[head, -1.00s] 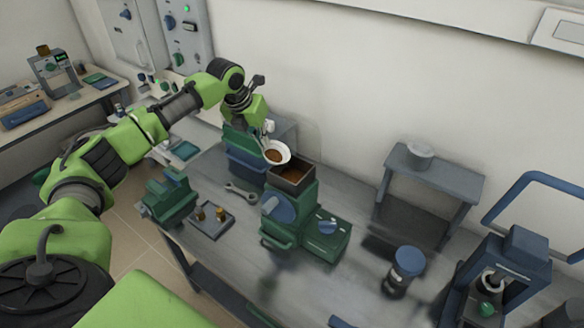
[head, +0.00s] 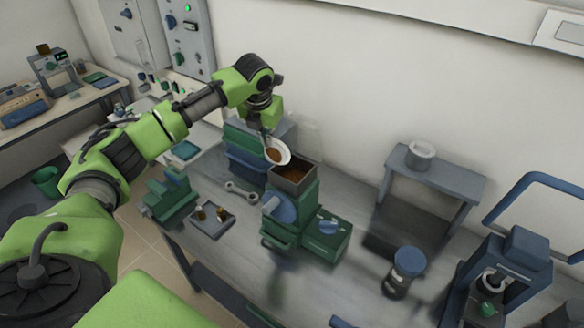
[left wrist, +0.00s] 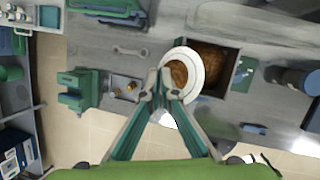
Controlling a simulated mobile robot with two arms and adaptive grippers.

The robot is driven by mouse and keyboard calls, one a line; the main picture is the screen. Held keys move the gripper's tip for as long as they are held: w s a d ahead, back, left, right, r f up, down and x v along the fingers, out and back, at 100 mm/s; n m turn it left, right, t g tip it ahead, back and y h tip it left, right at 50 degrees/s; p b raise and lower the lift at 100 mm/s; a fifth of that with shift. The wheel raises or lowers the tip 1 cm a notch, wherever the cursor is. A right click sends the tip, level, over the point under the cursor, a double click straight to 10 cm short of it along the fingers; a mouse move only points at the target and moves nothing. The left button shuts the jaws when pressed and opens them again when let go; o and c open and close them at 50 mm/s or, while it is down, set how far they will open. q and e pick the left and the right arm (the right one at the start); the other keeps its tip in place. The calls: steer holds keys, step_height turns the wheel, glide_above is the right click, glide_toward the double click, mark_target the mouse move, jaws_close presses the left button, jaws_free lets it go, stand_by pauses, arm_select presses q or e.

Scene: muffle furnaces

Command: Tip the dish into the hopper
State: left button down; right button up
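The white dish (head: 285,157) holds brown powder and is tilted at the back-left edge of the hopper. It also shows in the left wrist view (left wrist: 196,66), overlapping the hopper's left side. My left gripper (head: 267,136) is shut on the dish's rim; its fingertips meet at the rim in the left wrist view (left wrist: 160,88). The hopper (head: 297,188) is a dark open square box on top of a green mill (head: 283,232), with brown material inside. I cannot tell whether the dish touches the hopper. My right gripper is not in view.
A wrench (head: 241,190) and a small tray (head: 205,229) with little brown pots lie left of the mill. A green vise-like device (head: 167,200) stands further left. A grey stand (head: 440,180) and a blue-topped jar (head: 408,263) are to the right.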

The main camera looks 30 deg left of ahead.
arm_select(q)
steer(key=shift+w+d+r+y, duration=0.15)
steer(key=shift+d+y, duration=0.15)
steer(key=shift+d, duration=0.1)
steer(key=shift+r, duration=0.1)
steer(key=shift+w+d+r+g+y, duration=0.15)
steer(key=shift+d+r+g+y, duration=0.15)
steer(key=shift+d+y, duration=0.35)
steer(key=shift+a, duration=0.25)
steer(key=shift+w+d+r+m+y, duration=0.15)
steer(key=shift+d+r+m+y, duration=0.15)
steer(key=shift+d+y, duration=0.5)
steer(key=shift+a, duration=0.15)
steer(key=shift+a, duration=0.1)
steer(key=shift+y, duration=0.25)
steer(key=shift+w+d+r+g+y, duration=0.1)
steer(key=shift+d+r+g+y, duration=0.05)
steer(key=shift+d+y, duration=0.2)
steer(key=shift+w+d+r+g+y, duration=0.1)
steer(key=shift+d+g+y, duration=0.05)
steer(key=shift+d+y, duration=0.15)
